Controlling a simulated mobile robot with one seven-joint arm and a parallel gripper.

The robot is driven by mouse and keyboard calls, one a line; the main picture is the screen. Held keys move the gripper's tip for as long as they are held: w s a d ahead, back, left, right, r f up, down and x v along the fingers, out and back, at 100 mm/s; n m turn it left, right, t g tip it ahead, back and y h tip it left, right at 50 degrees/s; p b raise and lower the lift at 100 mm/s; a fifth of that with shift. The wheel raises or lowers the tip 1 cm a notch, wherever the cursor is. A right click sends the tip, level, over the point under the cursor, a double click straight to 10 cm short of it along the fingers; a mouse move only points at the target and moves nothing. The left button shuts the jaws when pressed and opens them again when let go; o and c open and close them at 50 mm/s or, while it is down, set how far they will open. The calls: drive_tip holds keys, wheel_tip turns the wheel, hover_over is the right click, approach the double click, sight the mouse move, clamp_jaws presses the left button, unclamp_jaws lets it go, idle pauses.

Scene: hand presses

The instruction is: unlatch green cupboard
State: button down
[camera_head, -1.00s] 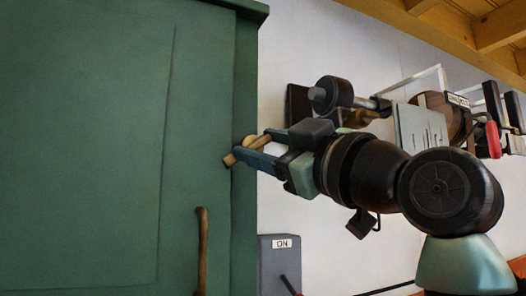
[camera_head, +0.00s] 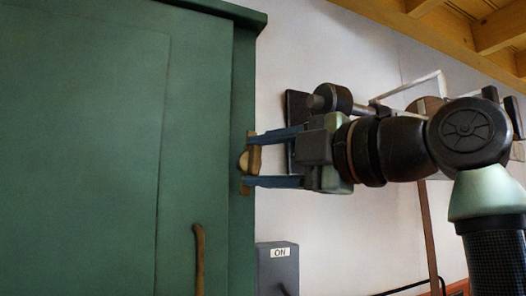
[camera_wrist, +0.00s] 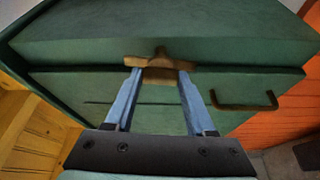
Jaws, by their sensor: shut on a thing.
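The green cupboard (camera_head: 80,150) fills the left of the head view, and its front also shows in the wrist view (camera_wrist: 90,50). A brown latch (camera_head: 254,160) sits at its right edge, above the brown handle (camera_head: 199,260). The latch stands about upright in the head view. In the wrist view the latch (camera_wrist: 160,63) lies across between the fingertips, and the handle (camera_wrist: 245,106) is to the right. My gripper (camera_head: 248,162) has its blue fingers spread around the latch, one at each end, and is shut on it. The fingers (camera_wrist: 160,73) partly cover the latch ends.
A grey box (camera_head: 277,265) marked ON is on the wall below my gripper. A dark press-like device (camera_head: 330,98) stands behind my arm. Wooden beams (camera_head: 490,30) run at the top right. Pale wall shows right of the cupboard.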

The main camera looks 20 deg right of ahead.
drive_tip(key=shift+r+n, duration=0.15)
drive_tip(key=shift+n, duration=0.45)
drive_tip(key=shift+c, duration=1.2)
unclamp_jaws()
drive_tip(key=shift+a, duration=0.1)
